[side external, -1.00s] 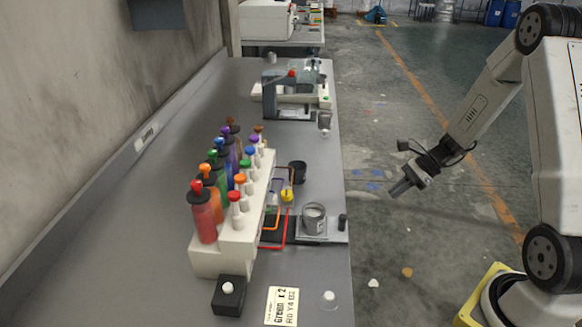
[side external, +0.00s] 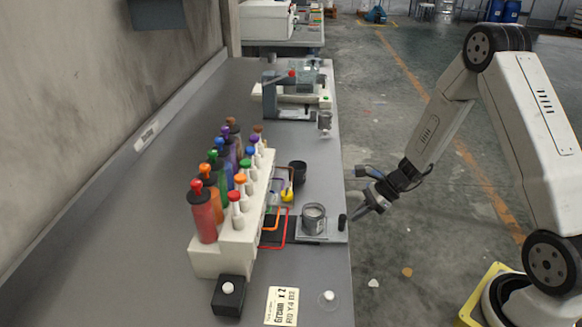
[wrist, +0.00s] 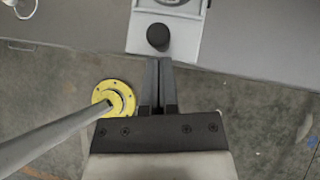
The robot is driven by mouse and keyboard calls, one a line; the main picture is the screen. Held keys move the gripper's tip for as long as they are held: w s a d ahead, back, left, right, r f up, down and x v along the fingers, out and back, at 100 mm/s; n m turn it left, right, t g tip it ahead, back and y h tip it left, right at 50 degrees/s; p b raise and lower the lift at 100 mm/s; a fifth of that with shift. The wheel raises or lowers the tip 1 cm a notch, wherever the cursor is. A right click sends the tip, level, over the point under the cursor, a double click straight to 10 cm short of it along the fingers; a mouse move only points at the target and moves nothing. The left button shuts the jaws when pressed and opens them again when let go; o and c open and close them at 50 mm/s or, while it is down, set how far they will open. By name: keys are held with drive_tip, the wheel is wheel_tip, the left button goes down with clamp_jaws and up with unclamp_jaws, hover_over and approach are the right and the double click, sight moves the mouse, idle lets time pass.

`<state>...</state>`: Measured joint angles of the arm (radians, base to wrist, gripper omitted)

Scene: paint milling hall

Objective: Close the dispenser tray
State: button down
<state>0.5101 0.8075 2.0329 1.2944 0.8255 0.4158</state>
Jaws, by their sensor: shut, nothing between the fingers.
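The dispenser tray (side external: 330,238) is a flat light plate. It sticks out from the dispenser rack (side external: 236,232) to near the bench's front edge. A grey metal can (side external: 313,219) stands on it, and a black knob (side external: 342,222) is at its outer end. My gripper (side external: 358,207) is just off the bench edge, beyond the knob. In the wrist view, the shut, empty fingers of my gripper (wrist: 157,62) point at the black knob (wrist: 158,37) on the tray (wrist: 186,48). A small gap seems to lie between the fingertips and knob; contact is not clear.
Several coloured bottles (side external: 208,219) stand in the rack. A black button box (side external: 228,296) and a label card (side external: 281,306) lie in front. A black cup (side external: 298,172) and a scale-like device (side external: 288,96) are farther back. A yellow bolted disc (wrist: 113,97) with a grey pole shows below.

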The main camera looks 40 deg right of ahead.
sight(323, 208)
drive_tip(key=shift+w+a, duration=0.2)
idle(0.3)
drive_tip(key=w+a, duration=0.6)
drive_tip(key=a, duration=0.1)
drive_tip(key=shift+w, duration=0.4)
drive_tip(key=shift+r, duration=0.1)
drive_tip(key=shift+d, duration=0.15)
drive_tip(key=shift+s+d, duration=0.3)
drive_tip(key=shift+d, duration=0.2)
drive_tip(key=s+d, duration=0.1)
drive_tip(key=d, duration=0.2)
drive_tip(key=shift+s, duration=0.35)
drive_tip(key=v, duration=0.9)
drive_tip(key=shift+d+r, duration=0.2)
drive_tip(key=shift+r, duration=0.1)
drive_tip(key=shift+s+a, duration=0.1)
drive_tip(key=shift+s, duration=0.1)
